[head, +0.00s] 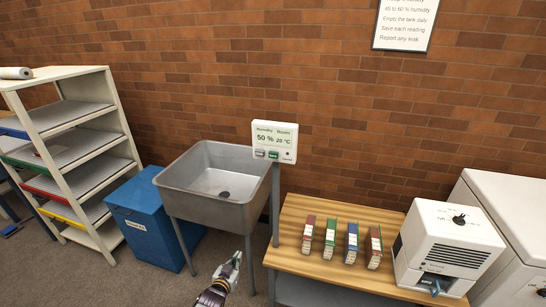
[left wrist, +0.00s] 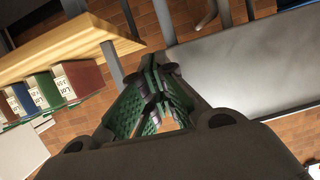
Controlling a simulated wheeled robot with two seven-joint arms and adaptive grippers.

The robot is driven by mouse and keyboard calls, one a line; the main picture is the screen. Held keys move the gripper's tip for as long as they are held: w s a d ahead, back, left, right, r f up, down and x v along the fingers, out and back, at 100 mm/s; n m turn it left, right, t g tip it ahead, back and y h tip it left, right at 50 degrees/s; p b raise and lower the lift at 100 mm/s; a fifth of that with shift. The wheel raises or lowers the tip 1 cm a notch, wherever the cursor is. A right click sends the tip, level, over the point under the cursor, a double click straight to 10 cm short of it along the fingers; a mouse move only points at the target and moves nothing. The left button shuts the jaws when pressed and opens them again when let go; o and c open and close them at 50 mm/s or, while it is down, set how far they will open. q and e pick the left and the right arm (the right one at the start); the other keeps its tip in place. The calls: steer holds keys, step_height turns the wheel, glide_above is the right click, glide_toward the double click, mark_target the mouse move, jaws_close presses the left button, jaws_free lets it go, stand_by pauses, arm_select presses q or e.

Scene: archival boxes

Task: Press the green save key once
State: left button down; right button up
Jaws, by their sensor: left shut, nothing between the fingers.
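The green save key (head: 273,155) is on the lower front of a white display panel (head: 275,132). The panel reads 50 % and 20 °C and stands on a grey post between the sink and the wooden table. A grey key (head: 259,153) sits left of the green one and a small red dot to its right. My left gripper (head: 236,257) is shut and empty, low in front of the sink, well below and apart from the panel. In the left wrist view its green-padded fingers (left wrist: 158,85) meet at the tips. The panel does not show there. My right gripper is not in view.
A steel sink (head: 190,192) stands left of the panel. The wooden table (head: 300,258) holds several upright books (head: 330,240) and a white humidifier-like machine (head: 448,240). A blue bin (head: 150,235) and a shelf unit (head: 110,135) stand at left.

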arm_select(q)
steer(key=w+d+r+t+h, duration=0.2)
steer(key=d+r+t, duration=0.1)
steer(key=r, duration=0.9)
steer(key=w+d+r+t+h, duration=0.15)
steer(key=d+r, duration=0.25)
steer(key=r, duration=0.8)
steer(key=s+d+r+t+h, duration=0.1)
steer(key=s+r+h, duration=0.3)
steer(key=r, duration=0.6)
steer(key=s+d+r+t+h, duration=0.1)
steer(key=s+r+t+h, duration=0.1)
steer(key=r, duration=0.8)
steer(key=shift+s+d+r+h, duration=0.4)
steer(key=shift+s+h, duration=0.45)
steer(key=shift+h, duration=0.2)
steer(key=shift+w, duration=0.15)
